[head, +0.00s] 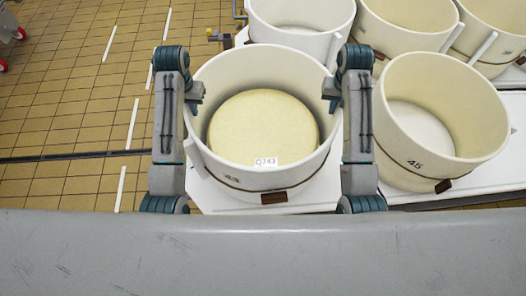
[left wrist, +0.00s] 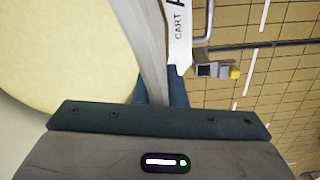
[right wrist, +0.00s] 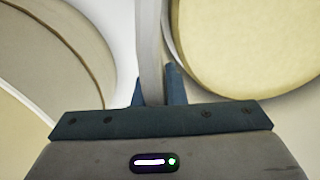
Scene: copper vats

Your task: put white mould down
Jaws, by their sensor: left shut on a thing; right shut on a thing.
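The white mould (head: 285,180) is a round, open-topped tub with a dark band and a dark tag low on its front. A pale yellow cheese wheel (head: 262,122) labelled Q743 lies inside it. My left gripper (head: 195,97) is shut on the mould's left wall, and my right gripper (head: 331,92) is shut on its right wall. The left wrist view shows the wall (left wrist: 148,50) between the fingers; the right wrist view shows it too (right wrist: 150,45). The mould is over a white cart top (head: 212,196); I cannot tell whether its base touches it.
A cream mould marked 45 (head: 408,162) stands close on the right, on a white surface. Several more moulds stand behind, including a white one (head: 302,44). Tiled floor (head: 65,115) with white dashes is open on the left. A grey edge (head: 260,250) crosses the front.

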